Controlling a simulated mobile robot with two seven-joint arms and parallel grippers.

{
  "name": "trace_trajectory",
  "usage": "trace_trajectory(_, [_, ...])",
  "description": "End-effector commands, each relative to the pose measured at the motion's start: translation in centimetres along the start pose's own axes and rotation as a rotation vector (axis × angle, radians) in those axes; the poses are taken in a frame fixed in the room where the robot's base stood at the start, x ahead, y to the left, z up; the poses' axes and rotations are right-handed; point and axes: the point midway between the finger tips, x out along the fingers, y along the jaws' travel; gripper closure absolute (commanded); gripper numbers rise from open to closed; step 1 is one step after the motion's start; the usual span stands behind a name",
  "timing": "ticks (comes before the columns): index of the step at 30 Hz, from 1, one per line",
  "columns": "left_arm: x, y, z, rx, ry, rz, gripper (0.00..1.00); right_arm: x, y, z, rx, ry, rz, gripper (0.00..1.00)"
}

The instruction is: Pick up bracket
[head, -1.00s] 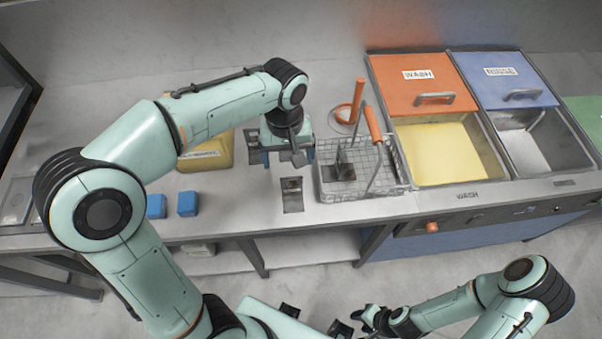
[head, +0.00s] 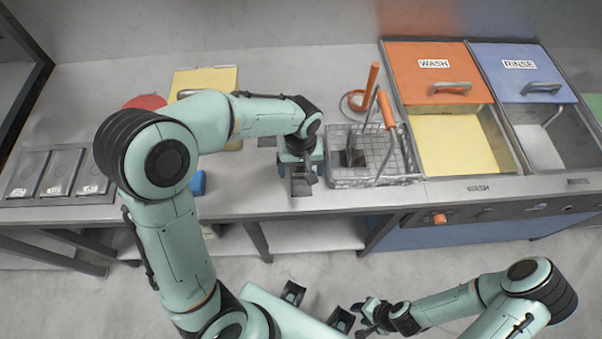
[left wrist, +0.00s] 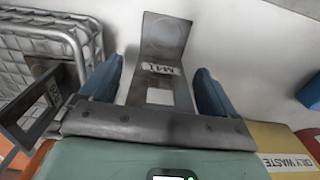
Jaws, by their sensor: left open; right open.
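A grey metal bracket (head: 301,187) lies on the bench, left of the wire basket (head: 398,172). In the left wrist view the bracket (left wrist: 162,38) has a bent plate, a white label and a square cutout. My left gripper (left wrist: 160,70) is open, its blue fingers on either side of the bracket with gaps showing. In the head view my left gripper (head: 301,164) is over the bracket and hides part of it. Another dark bracket (head: 352,158) stands in the basket; its label shows in the left wrist view. My right gripper (head: 364,314) is open and empty, low in front of the bench.
The basket's orange-gripped handle (head: 387,109) rises close to my left gripper's right. Orange wash (head: 434,72) and blue rinse (head: 518,72) tanks stand further right. A yellow oily waste box (head: 204,80), a blue block (head: 198,183) and a grey panel row (head: 60,172) are left.

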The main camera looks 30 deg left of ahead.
Motion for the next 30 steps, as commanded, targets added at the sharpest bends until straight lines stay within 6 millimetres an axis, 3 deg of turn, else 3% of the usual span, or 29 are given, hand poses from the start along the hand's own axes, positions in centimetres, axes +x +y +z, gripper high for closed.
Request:
trace_trajectory(7, [0.2, 0.0, 0.0, 0.0, 0.001, 0.001, 0.11, 0.0, 0.0, 0.0, 0.0, 0.0, 0.0, 0.57])
trace_trajectory(8, [0.2, 0.0, 0.0, 0.0, 0.001, 0.001, 0.17, 0.0, 0.0, 0.0, 0.0, 0.0, 0.0, 0.57])
trace_trajectory(14, [0.2, 0.0, 0.0, 0.0, 0.001, 0.001, 0.82, 0.0, 0.0, 0.0, 0.0, 0.0, 0.0, 0.57])
trace_trajectory(15, [0.2, 0.0, 0.0, 0.0, 0.002, 0.002, 0.87, 0.0, 0.0, 0.0, 0.0, 0.0, 0.0, 0.57])
trace_trajectory(23, [0.0, 0.0, -0.1, 0.0, 0.002, 0.002, 0.86, 0.0, 0.0, 0.0, 0.0, 0.0, 0.0, 0.57])
trace_trajectory(30, [-2.3, 0.1, -0.1, 0.0, 0.005, 0.005, 0.86, -0.3, -0.2, -0.1, -0.001, 0.002, -0.001, 0.57])
